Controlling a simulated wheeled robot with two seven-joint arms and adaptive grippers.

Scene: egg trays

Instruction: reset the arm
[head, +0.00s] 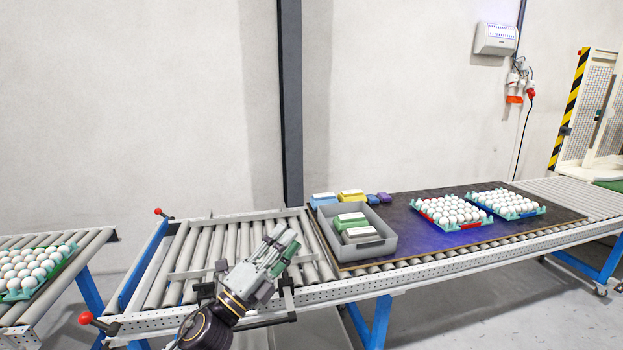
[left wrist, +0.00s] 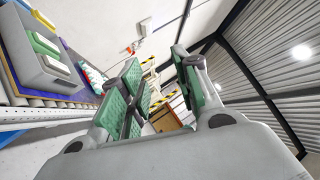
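My left gripper (head: 281,246) is above the roller conveyor (head: 232,238), left of the grey bin (head: 388,244), and points up and to the right. In the left wrist view its two green-padded fingers (left wrist: 160,82) stand apart with nothing between them. It is clear of the bin and the egg trays. My right gripper is in neither view.
The grey bin holds green and white packs on a dark board (head: 405,232). Blue, yellow and purple packs lie behind it. Two egg trays, one red-edged (head: 468,227) and one blue-edged (head: 521,215), are farther right. Another egg tray (head: 14,296) is at far left.

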